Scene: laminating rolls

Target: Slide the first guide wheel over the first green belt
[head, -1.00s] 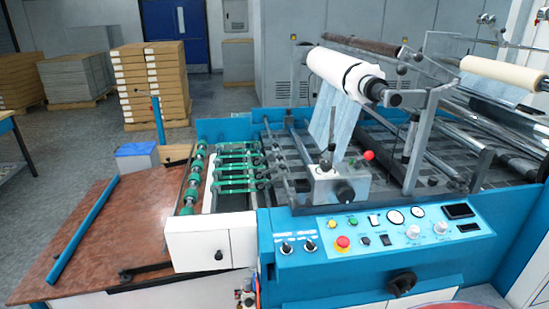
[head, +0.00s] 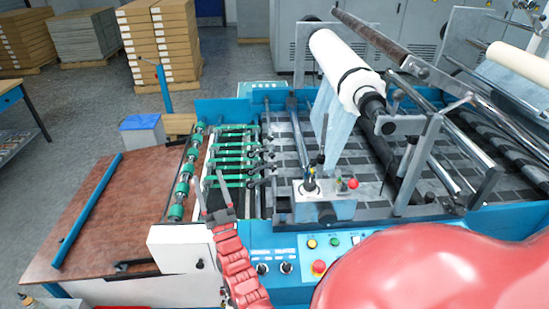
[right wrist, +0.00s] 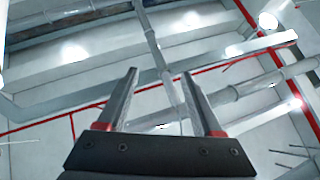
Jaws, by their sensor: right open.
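Several green belts (head: 232,154) run side by side across the left end of the blue laminating machine. Small dark guide wheels (head: 264,155) sit on arms at their right ends; which wheel or belt is first cannot be told. My right gripper (head: 211,183) is raised over the near end of the belts in the head view, its fingers pointing up, open and empty. It hides part of the nearest belts, and contact cannot be told. The right wrist view shows its two parted fingers (right wrist: 160,72) with only ceiling beyond. My left gripper is out of view.
A shaft with green rollers (head: 183,172) stands left of the belts. A white box-like cover (head: 175,248) is at the near corner. A control block with a red knob (head: 353,184) and the large film roll (head: 338,62) stand to the right. The brown feed table (head: 120,205) is mostly clear.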

